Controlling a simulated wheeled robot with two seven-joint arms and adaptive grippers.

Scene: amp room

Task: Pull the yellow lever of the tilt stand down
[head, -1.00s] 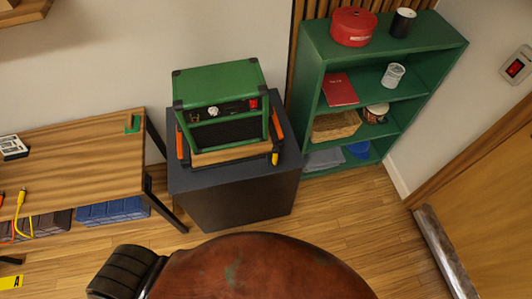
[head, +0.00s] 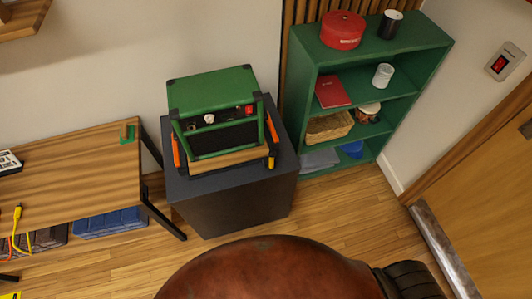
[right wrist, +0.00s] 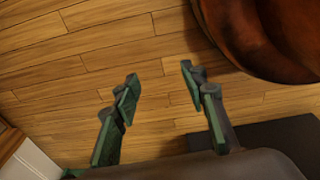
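The green amp (head: 212,95) sits on the tilt stand, which has a wooden base (head: 229,160) and orange side parts (head: 176,150). The stand rests on a dark grey box (head: 235,205). A small yellow lever (head: 271,162) with a dark part shows at the stand's right side, near its front corner. My right gripper (right wrist: 159,84) is open and empty in the right wrist view, with wooden floor behind its fingers. The stand is not in that view. Neither gripper shows in the head view.
A green shelf (head: 380,110) holding several items stands close to the right of the box. A wooden table (head: 75,170) stands to the left. A door (head: 485,190) is at the right. Open wooden floor (head: 335,215) lies in front of the shelf.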

